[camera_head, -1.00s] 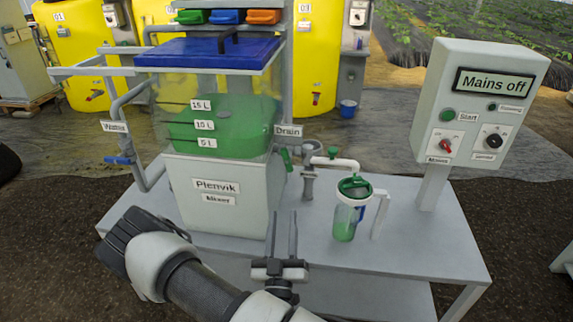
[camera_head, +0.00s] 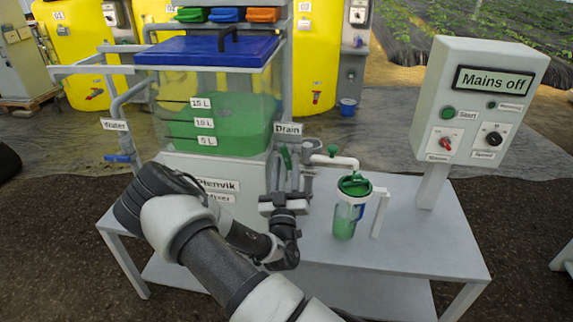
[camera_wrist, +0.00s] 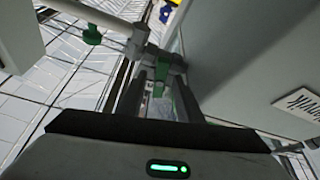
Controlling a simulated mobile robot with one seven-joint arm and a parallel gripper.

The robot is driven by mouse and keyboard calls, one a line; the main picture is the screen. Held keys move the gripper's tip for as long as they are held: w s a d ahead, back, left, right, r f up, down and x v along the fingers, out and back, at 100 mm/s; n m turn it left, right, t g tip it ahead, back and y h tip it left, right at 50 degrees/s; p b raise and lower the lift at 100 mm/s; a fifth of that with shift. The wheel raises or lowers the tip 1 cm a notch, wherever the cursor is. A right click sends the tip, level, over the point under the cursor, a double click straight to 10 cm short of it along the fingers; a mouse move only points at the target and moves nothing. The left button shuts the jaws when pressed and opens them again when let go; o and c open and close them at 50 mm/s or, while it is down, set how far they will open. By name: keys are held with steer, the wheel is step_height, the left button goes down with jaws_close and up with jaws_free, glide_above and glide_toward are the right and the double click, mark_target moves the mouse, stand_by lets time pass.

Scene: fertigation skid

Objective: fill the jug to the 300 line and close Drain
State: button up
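The clear jug (camera_head: 344,222) with a green lid stands upright on the bench under the white spout (camera_head: 335,161). Green liquid fills its lower part; I cannot read the line marks. The Drain label (camera_head: 288,128) is on the right of the tank, above a green valve handle (camera_head: 286,158) that slants down. My gripper (camera_head: 293,168) is just below that handle, fingers upright and apart.
The tank (camera_head: 215,120) holds green liquid above the 10 L mark. The control box (camera_head: 478,110) reads "Mains off". The bench's right front is clear.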

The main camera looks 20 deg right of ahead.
steer(key=shift+w+d+r, duration=0.15)
steer(key=shift+w, duration=0.15)
jaws_close()
steer(key=shift+f+m+h+b, duration=0.35)
steer(key=shift+m+b, duration=0.55)
steer(key=shift+b, duration=0.15)
steer(key=m+g+h+b, duration=0.1)
steer(key=m+b, duration=0.1)
steer(key=shift+m, duration=0.3)
steer(key=shift+r+m+h, duration=0.25)
steer(key=shift+m, duration=0.25)
jaws_free()
